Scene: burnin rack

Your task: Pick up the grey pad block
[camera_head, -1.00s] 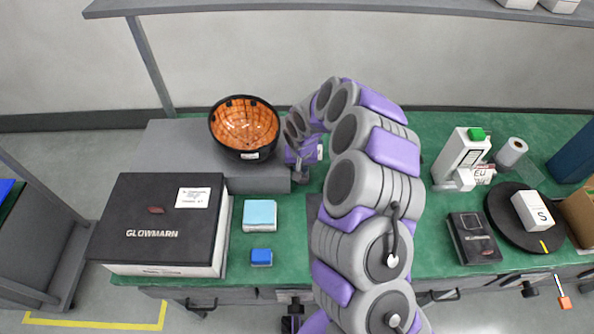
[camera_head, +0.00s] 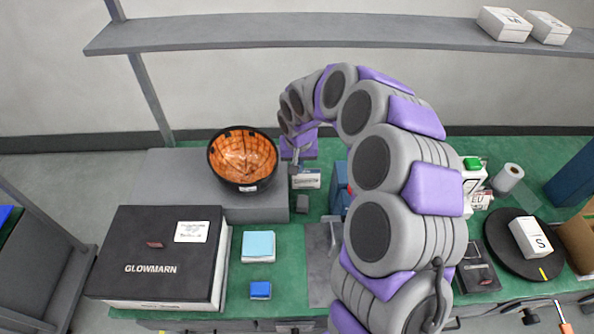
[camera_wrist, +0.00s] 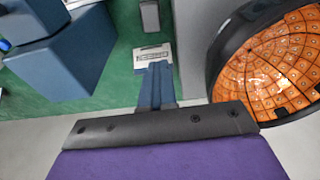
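A small grey block (camera_head: 302,203), which I take for the grey pad block, stands on the green bench just right of the grey platform. My gripper (camera_head: 294,168) is above and behind the block in the head view, pointing down. In the wrist view its fingers (camera_wrist: 154,72) lie together at the middle of the palm, with nothing seen between them. A white labelled card (camera_head: 307,179) lies by the fingertips; I cannot tell whether they touch it.
An orange-lined black bowl (camera_head: 243,158) sits on the grey platform (camera_head: 180,165) close to my gripper. Blue blocks (camera_wrist: 65,50) stand on the other side. A flat grey plate (camera_head: 318,262) lies in front. A black Glowmarn box (camera_head: 160,250) is at left.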

